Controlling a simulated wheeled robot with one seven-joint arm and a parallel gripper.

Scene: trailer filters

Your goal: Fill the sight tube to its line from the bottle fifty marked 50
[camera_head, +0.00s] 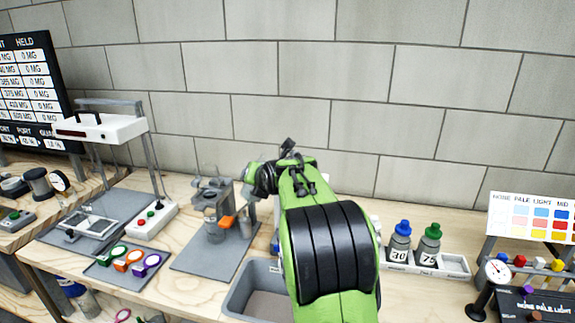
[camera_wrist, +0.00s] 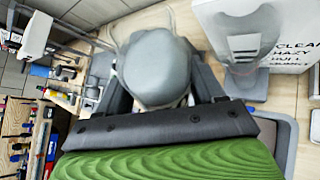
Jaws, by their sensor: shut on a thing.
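In the wrist view my gripper (camera_wrist: 160,82) is shut on a grey rounded bottle (camera_wrist: 157,58), seen end-on between the two black fingers. No number shows on it, so I cannot tell from its marking whether it is the 50 bottle. A clear upright vessel on a grey base (camera_wrist: 243,50) stands to its right, in front of a white card; I cannot tell whether it is the sight tube, and no fill line is readable. In the head view my green arm hides the held bottle and much of the bench middle.
A grey bin (camera_head: 245,290) sits at the front. A grey stand (camera_head: 212,190) and a balance-like frame (camera_head: 102,128) are left. A gauge (camera_head: 497,270) is right.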

